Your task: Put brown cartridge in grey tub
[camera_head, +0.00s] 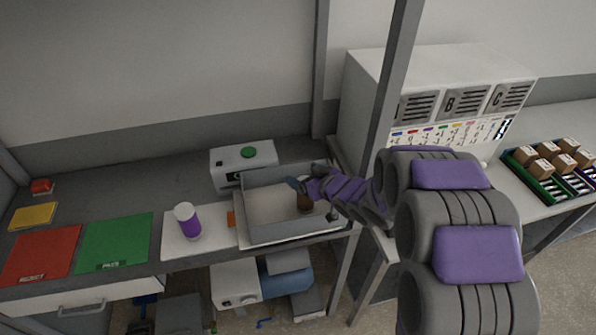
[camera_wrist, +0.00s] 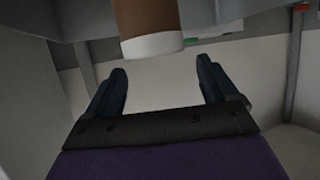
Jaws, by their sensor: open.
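The grey tub (camera_head: 284,231) stands on the bench in the head view, an open box with a pale floor. The brown cartridge (camera_head: 305,203) shows inside its walls, towards the right side, and looks roughly upright. In the wrist view the brown cartridge (camera_wrist: 150,28), with a white end, is at the top, beyond my fingertips and not between them. My gripper (camera_head: 299,184) reaches over the tub from the right, close to the cartridge. In the wrist view my gripper (camera_wrist: 164,80) has its fingers wide apart with nothing between them. I cannot tell whether the cartridge rests on the tub floor.
A white device with a green button (camera_head: 249,153) stands behind the tub. Green (camera_head: 115,241) and red (camera_head: 42,253) mats lie further left. A grey post (camera_head: 391,75) rises near my arm.

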